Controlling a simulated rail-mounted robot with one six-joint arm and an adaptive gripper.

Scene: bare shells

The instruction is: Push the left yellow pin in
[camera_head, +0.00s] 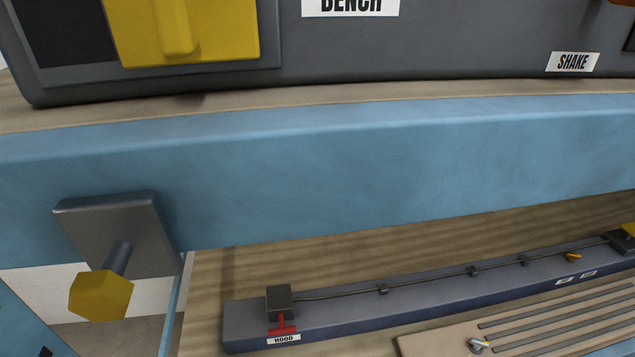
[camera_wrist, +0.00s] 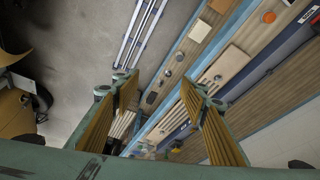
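A yellow pin (camera_head: 101,295) with a hexagonal head shows at the lower left of the head view. Its grey shaft sticks out from a grey plate (camera_head: 115,225) fixed to the front of a blue beam (camera_head: 380,165), and a stretch of shaft shows between head and plate. No second pin like it can be made out. My gripper (camera_wrist: 158,95) shows in the wrist view with its two yellow-padded fingers wide apart and nothing between them. It is not in the head view, so its distance from the pin cannot be told.
A dark panel labelled BENCH (camera_head: 350,6) with a yellow block (camera_head: 215,35) stands above the beam. Below are a grey rail with a red handle (camera_head: 282,327) labelled HOOD and a slotted wooden board (camera_head: 540,335). The wrist view shows bare grey floor (camera_wrist: 85,40).

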